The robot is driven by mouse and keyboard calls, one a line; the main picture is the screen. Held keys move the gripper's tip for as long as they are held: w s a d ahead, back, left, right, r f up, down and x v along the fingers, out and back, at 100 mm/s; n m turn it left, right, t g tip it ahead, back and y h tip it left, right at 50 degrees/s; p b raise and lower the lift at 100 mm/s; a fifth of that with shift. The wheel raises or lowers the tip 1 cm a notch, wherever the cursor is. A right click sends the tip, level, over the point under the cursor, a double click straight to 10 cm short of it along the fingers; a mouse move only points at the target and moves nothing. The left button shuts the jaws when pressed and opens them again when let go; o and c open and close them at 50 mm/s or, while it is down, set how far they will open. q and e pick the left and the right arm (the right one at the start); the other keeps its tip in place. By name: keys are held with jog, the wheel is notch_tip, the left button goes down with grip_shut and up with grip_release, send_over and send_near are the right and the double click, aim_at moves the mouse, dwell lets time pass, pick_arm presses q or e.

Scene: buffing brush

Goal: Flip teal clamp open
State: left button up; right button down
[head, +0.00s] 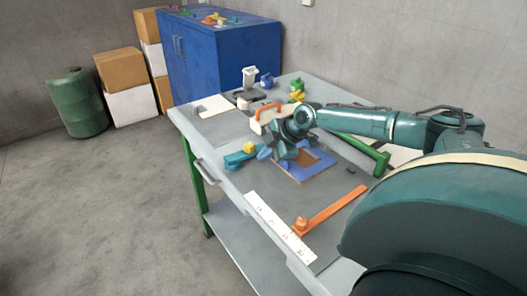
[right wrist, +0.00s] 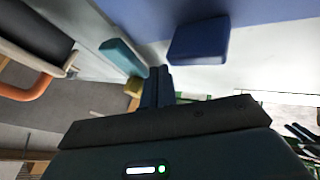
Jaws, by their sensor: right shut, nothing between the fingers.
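The teal clamp (head: 238,159) lies on the near left part of the workbench, with a yellow knob (head: 249,147) on top. A teal bar (right wrist: 122,56) with a yellow piece beside it, seemingly this clamp, shows in the right wrist view. My right gripper (head: 265,153) is just right of the clamp, its fingers closed together and empty. Its fingers (right wrist: 158,82) point toward a gap between the teal bar and a blue block (right wrist: 198,40). I cannot tell whether they touch the clamp. My left gripper is out of view.
A wooden piece in a blue frame (head: 318,162) lies below my right wrist. A cream block with an orange handle (head: 267,109) stands behind it. An orange bar (head: 335,209) and a white ruler (head: 277,222) lie nearer. A green bar (head: 362,148) is at right.

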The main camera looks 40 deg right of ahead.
jog(key=shift+w+d, duration=0.1)
jog(key=shift+w, duration=0.35)
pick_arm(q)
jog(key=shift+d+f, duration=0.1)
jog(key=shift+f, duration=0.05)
